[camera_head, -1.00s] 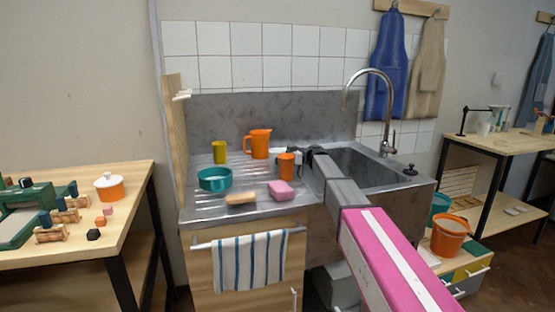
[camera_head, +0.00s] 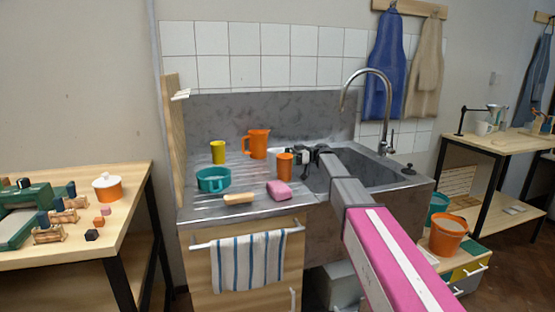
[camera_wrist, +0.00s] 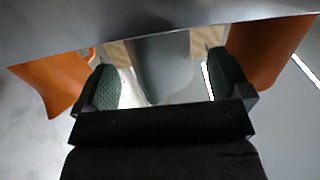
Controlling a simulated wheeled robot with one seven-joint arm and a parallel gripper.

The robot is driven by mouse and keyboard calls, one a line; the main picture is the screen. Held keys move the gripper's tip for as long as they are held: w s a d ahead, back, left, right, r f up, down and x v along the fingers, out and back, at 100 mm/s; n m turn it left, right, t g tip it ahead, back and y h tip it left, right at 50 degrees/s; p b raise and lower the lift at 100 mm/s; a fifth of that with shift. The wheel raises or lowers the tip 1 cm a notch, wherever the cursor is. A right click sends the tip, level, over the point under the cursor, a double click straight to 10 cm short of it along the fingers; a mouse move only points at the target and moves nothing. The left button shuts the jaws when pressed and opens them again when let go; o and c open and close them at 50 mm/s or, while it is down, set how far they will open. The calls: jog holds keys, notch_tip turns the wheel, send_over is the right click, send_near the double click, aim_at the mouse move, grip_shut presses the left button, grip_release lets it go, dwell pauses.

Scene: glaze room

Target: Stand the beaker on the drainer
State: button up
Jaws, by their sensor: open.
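On the ribbed steel drainer (camera_head: 200,211), left of the sink, an orange beaker (camera_head: 285,166) stands upright at the right side. A yellow beaker (camera_head: 218,151) stands upright at the back left. My gripper (camera_head: 305,156) is close to the right of the orange beaker, near the sink's edge; my arm partly hides it. In the wrist view its green-padded fingers (camera_wrist: 163,85) are apart. A pale grey rounded shape (camera_wrist: 163,65) shows between them, and I cannot tell what it is. Orange surfaces show outside the fingers at left (camera_wrist: 50,82) and right (camera_wrist: 265,50).
An orange jug (camera_head: 257,144), teal pan (camera_head: 213,180), wooden-handled brush (camera_head: 238,198) and pink sponge (camera_head: 279,190) share the drainer. The sink basin (camera_head: 372,165) with its tall tap (camera_head: 389,105) is to the right. A striped towel (camera_head: 248,262) hangs in front.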

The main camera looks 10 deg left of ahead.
jog(key=v, duration=0.8)
jog(key=shift+d, duration=0.1)
dwell(1.0)
